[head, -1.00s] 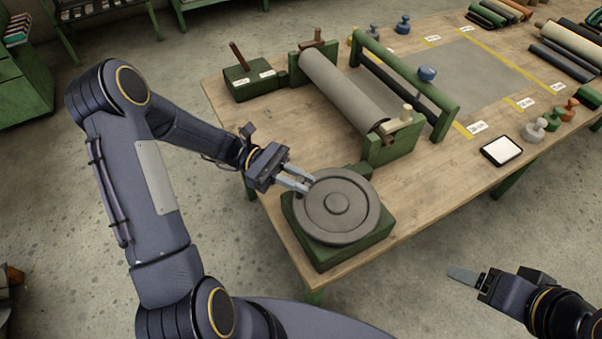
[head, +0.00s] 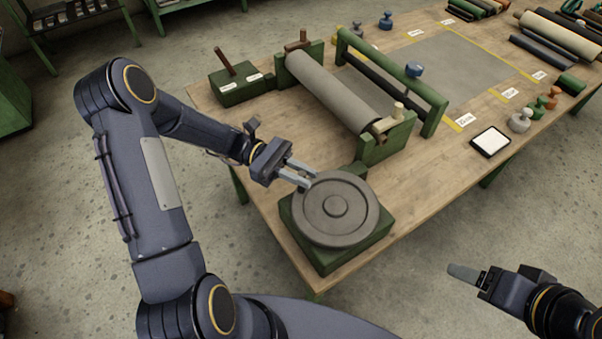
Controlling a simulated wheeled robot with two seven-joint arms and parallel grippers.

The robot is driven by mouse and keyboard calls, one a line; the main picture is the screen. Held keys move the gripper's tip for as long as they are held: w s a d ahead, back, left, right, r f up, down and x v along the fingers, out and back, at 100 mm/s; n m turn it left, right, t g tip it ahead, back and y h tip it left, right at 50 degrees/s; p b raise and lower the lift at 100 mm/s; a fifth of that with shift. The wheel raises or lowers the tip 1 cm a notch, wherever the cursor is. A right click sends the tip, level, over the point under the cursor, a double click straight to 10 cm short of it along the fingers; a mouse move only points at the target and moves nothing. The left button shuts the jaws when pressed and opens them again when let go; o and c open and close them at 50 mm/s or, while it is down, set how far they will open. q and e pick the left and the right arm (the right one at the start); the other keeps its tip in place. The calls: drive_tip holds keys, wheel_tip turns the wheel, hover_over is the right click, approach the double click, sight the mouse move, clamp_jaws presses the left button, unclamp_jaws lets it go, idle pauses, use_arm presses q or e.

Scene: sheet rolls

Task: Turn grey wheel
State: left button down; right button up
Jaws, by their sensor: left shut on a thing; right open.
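The grey wheel (head: 337,228) is a flat disc with a raised rim and a round hub, lying on a green block (head: 334,262) at the table's near corner. My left gripper (head: 307,180) reaches in from the left and is shut at the wheel's upper-left rim. Whatever its fingers hold there, likely a small knob, is mostly hidden by them. My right gripper (head: 462,274) is open and empty at the lower right, off the table's near side and away from the wheel.
A grey sheet roll (head: 335,95) sits in green stands behind the wheel. A green frame (head: 395,75) stands beside it. Wood between wheel and tablet is clear.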

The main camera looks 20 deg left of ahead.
use_arm(q)
drive_tip(key=c, duration=1.4)
unclamp_jaws()
drive_tip(key=a, duration=0.2)
drive_tip(key=w+a+b, duration=0.1)
drive_tip(key=a, duration=0.4)
drive_tip(key=shift+w+a+b, duration=0.3)
drive_tip(key=shift+b, duration=0.05)
